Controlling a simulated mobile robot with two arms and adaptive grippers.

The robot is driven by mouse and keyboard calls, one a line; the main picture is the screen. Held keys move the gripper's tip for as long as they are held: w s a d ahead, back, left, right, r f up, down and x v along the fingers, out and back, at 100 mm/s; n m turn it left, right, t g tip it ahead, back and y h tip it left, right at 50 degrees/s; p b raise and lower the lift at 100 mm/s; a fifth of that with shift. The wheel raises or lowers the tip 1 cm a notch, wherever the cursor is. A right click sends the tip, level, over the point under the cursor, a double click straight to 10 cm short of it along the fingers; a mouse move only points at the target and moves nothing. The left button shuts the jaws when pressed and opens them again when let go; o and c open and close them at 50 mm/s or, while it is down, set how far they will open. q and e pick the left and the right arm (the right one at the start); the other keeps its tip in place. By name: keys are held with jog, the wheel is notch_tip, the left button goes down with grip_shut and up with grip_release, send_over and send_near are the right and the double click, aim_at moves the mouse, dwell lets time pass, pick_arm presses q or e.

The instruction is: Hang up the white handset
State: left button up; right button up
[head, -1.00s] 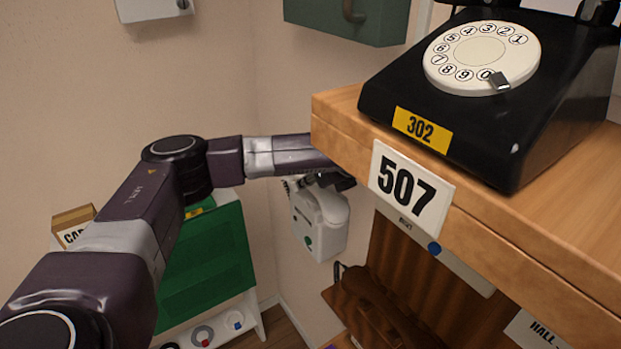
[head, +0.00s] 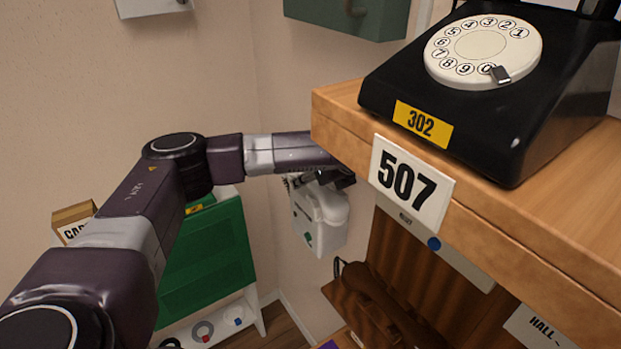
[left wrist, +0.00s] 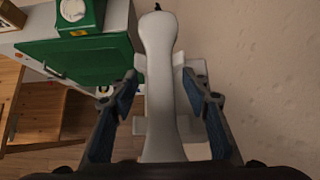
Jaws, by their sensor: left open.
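The white handset (left wrist: 159,85) shows in the left wrist view, long and upright in the picture, lying between the two fingers of my left gripper (left wrist: 160,80). The fingers are open, one on each side, with a gap visible to the handset. White parts of the wall phone show behind it; I cannot tell whether the handset rests on its cradle. In the head view the white wall phone (head: 318,232) hangs near the corner, and my left gripper (head: 325,180) is at its top, partly hidden by the wooden shelf. My right gripper is in neither view.
A wooden shelf (head: 335,112) with a black dial phone (head: 440,155) and a 507 plate (head: 410,185) juts over my left forearm's end. A green cabinet (head: 208,255) stands below left. A brown handset (head: 378,295) lies under the shelf.

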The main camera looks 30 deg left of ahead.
pick_arm(q)
notch_tip(320, 180, up, 10)
jog(key=shift+f, duration=0.1)
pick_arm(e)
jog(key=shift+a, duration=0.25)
pick_arm(q)
jog(key=shift+f, duration=0.1)
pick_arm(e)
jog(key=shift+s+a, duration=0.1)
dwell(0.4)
